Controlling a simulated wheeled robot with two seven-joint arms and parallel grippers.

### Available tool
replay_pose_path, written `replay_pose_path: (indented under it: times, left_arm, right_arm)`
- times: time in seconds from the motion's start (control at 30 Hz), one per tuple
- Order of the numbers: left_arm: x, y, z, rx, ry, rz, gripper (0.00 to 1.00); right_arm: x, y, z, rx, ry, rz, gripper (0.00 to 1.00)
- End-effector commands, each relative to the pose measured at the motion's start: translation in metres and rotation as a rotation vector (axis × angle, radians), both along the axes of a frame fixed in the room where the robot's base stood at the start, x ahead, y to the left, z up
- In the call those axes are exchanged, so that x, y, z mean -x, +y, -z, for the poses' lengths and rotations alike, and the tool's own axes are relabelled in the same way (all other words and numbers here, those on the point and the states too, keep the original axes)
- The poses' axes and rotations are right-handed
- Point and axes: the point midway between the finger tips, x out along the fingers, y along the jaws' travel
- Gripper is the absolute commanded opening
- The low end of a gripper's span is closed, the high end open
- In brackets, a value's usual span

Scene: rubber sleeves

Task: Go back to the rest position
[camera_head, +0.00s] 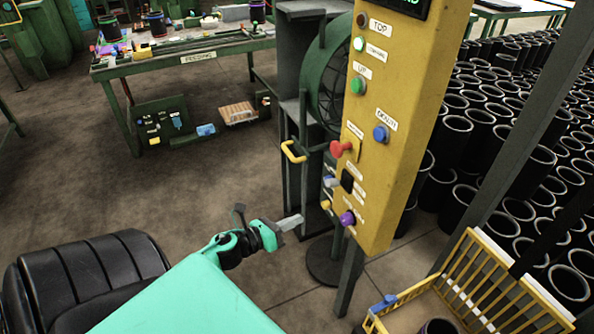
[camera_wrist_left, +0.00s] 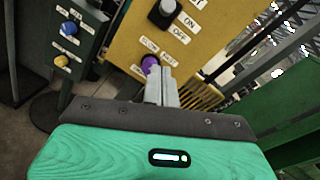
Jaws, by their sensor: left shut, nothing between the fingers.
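My left gripper (camera_head: 290,222) reaches in from the lower left in the head view, short of the yellow control panel (camera_head: 405,120). In the left wrist view its fingers (camera_wrist_left: 162,86) are shut with nothing between them. They overlap the lower edge of a purple knob (camera_wrist_left: 151,64) on the panel; I cannot tell whether they touch it. In the head view the purple knob (camera_head: 347,218) stands right of the fingertips, with a gap in the picture. My right gripper is not in view.
A black seat (camera_head: 75,270) is at the lower left. A yellow wire basket (camera_head: 480,285) stands at the lower right, near many black sleeves (camera_head: 475,130). A green workbench (camera_head: 190,62) is at the back. Open floor (camera_head: 190,180) lies left of the panel.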

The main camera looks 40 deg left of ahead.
Motion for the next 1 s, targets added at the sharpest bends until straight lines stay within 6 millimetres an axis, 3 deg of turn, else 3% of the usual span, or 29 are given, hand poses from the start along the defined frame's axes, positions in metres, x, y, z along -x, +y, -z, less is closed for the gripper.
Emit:
replay_pose_path:
  times: [0.47, 0.57, 0.67, 0.77, 0.87, 1.0]
  left_arm:
    - [0.0, 0.0, 0.0, 0.0, 0.0, 0.0, 0.0]
    - [0.0, 0.002, 0.008, 0.026, 0.017, -0.014, 0.0]
    - [0.001, 0.01, 0.04, 0.138, 0.09, -0.071, 0.0]
    - [0.01, 0.022, 0.1, 0.342, 0.218, -0.181, 0.0]
    - [0.029, 0.029, 0.174, 0.594, 0.367, -0.333, 0.0]
    - [0.071, 0.024, 0.274, 0.923, 0.552, -0.566, 0.0]
  right_arm:
    - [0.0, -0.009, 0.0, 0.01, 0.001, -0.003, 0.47]
    - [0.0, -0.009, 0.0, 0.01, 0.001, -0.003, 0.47]
    - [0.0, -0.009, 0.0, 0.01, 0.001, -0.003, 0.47]
    - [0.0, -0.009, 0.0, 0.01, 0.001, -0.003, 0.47]
    - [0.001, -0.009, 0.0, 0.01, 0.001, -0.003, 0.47]
    - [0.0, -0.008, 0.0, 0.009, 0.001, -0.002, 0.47]
